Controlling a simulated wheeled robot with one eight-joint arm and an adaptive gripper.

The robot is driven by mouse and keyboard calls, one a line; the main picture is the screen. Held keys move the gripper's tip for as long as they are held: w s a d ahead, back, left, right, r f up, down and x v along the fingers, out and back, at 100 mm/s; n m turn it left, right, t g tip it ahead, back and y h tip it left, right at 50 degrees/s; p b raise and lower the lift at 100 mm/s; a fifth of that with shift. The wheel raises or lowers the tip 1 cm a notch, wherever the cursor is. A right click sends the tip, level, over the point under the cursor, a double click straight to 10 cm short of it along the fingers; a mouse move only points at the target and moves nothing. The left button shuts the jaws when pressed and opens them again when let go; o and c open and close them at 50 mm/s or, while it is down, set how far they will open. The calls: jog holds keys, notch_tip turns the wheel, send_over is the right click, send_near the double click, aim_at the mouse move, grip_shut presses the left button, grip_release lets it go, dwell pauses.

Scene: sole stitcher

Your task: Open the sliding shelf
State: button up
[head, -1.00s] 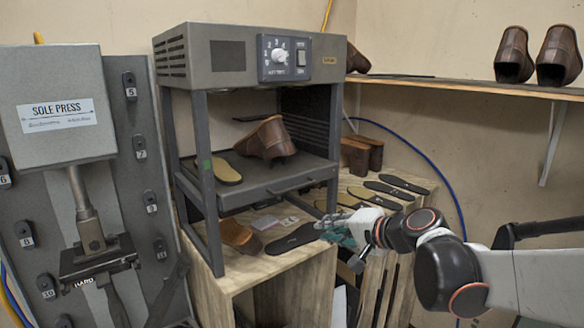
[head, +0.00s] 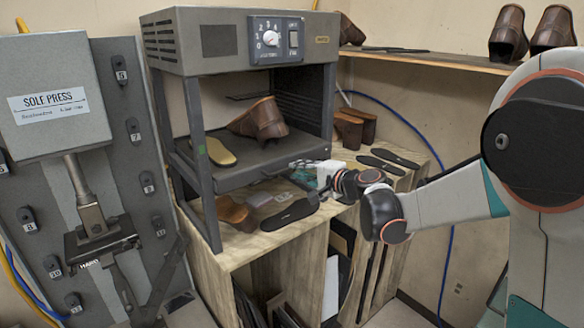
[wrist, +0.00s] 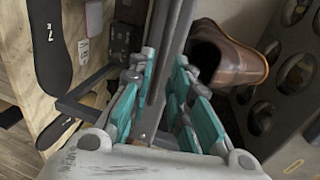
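The sliding shelf (head: 245,172) is a dark grey tray inside the open metal frame of the sole machine. A brown boot (head: 262,118) and a yellow-green sole (head: 214,151) lie on it. My gripper (head: 303,164) is at the shelf's front right edge, where the thin handle bar is partly hidden behind it. In the wrist view my gripper (wrist: 163,75) has its teal-padded fingers apart, one on each side of a grey bar (wrist: 174,38) at the shelf's edge. I cannot tell whether the pads touch the bar. The boot (wrist: 228,52) shows to the right.
The machine stands on a wooden stand (head: 270,243) with a brown shoe part (head: 236,212) and dark soles (head: 290,214) below the shelf. A sole press (head: 60,100) is on the left. A wall shelf (head: 440,60) holds boots at the upper right.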

jog(key=shift+x, duration=2.35)
grip_shut()
